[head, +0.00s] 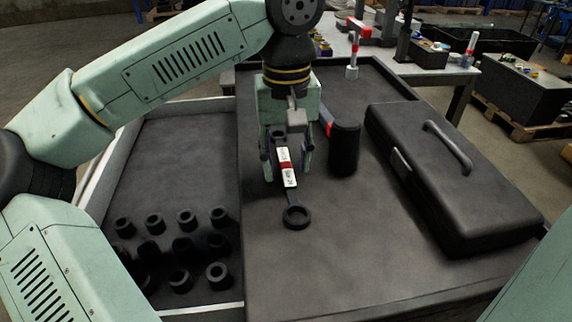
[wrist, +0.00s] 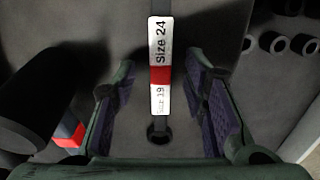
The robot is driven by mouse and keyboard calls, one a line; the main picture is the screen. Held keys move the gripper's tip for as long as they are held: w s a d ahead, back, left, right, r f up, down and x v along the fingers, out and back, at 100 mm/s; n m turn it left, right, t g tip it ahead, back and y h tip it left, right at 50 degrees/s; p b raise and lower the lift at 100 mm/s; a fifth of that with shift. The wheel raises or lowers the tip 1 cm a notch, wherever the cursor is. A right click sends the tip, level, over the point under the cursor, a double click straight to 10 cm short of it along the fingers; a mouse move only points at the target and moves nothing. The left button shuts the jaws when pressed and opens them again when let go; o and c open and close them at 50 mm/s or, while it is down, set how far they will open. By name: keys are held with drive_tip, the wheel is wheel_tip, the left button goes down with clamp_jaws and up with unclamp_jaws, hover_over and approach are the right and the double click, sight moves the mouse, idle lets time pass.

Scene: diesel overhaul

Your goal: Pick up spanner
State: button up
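The spanner (head: 296,217) is dark, with a ring end and a white label with a red band, and lies on the black bench top. In the wrist view its label (wrist: 160,75) reads "Size 24" and "Size 19", and a small ring end shows at the bottom. My gripper (head: 287,160) points down over the spanner's handle. In the wrist view my gripper (wrist: 160,82) is open, one finger on each side of the handle, with visible gaps. Whether the fingertips reach the bench top I cannot tell.
A black cylinder (head: 344,150) stands close right of my gripper, with a red-and-blue item (head: 327,122) behind it. A black toolbox (head: 455,185) lies further right. Several black sockets (head: 187,220) stand in the lower left tray. The bench in front of the spanner is clear.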

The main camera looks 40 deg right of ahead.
drive_tip(key=shift+c, duration=0.5)
clamp_jaws()
